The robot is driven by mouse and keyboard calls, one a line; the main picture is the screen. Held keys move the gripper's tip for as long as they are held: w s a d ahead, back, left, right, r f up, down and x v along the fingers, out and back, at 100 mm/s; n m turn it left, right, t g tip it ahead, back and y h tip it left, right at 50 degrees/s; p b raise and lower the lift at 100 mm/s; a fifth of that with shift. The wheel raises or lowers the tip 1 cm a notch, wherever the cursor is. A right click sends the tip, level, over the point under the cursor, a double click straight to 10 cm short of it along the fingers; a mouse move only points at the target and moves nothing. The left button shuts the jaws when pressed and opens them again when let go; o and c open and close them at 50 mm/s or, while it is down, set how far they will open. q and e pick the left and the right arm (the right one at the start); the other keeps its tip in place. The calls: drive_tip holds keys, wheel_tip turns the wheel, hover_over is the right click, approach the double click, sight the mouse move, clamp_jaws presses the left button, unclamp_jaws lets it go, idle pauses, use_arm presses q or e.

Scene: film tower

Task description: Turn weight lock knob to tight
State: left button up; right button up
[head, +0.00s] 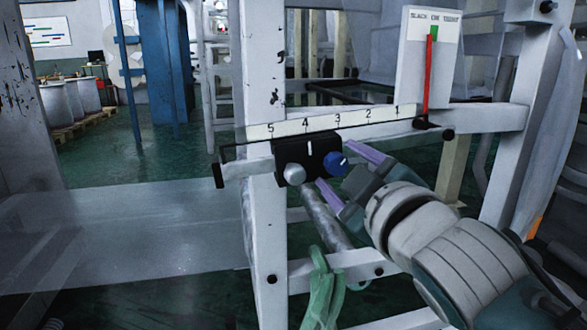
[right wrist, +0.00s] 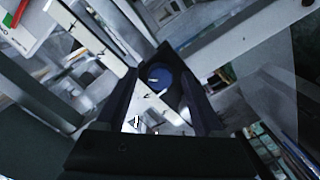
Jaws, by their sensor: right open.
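In the head view, a black sliding weight block (head: 317,150) sits on a numbered beam scale (head: 352,126), near the 4. The blue lock knob (head: 338,165) is on the block's right end, and a pale round knob (head: 291,173) is at its lower left. My right gripper (head: 346,177) is open, with purple fingers above and below the blue knob's right side. In the right wrist view the blue knob (right wrist: 159,77) shows between the dark fingers, with a white line on its face. I cannot tell whether the fingers touch it. My left gripper is not in view.
A white sign (head: 416,58) reads slack, OK, tight, and a red pointer (head: 429,78) points up at its green mark. A green cloth-like strip (head: 321,290) hangs over the lower bar (head: 358,267) beneath.

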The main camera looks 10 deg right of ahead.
drive_tip(key=s+p, duration=0.2)
drive_tip(key=s, duration=0.8)
drive_tip(key=shift+d+r, duration=0.15)
drive_tip(key=shift+r, duration=0.05)
drive_tip(key=s+d+r+m+g+p, duration=0.3)
drive_tip(key=s+r+m+g+p, duration=0.8)
drive_tip(key=s+r+p, duration=1.75)
drive_tip(key=w+r+n+g+p, duration=0.1)
drive_tip(key=w+r+p, duration=0.2)
drive_tip(key=r+p, duration=1.1)
drive_tip(key=w+r+n+g+p, duration=0.1)
drive_tip(key=w+r+g+p, duration=0.1)
drive_tip(key=r+p, duration=1.3)
drive_tip(key=w+p, duration=0.1)
drive_tip(key=p, duration=1.1)
drive_tip(key=shift+w+a+n, duration=0.15)
drive_tip(key=shift+w+n, duration=0.05)
drive_tip(key=shift+n, duration=0.2)
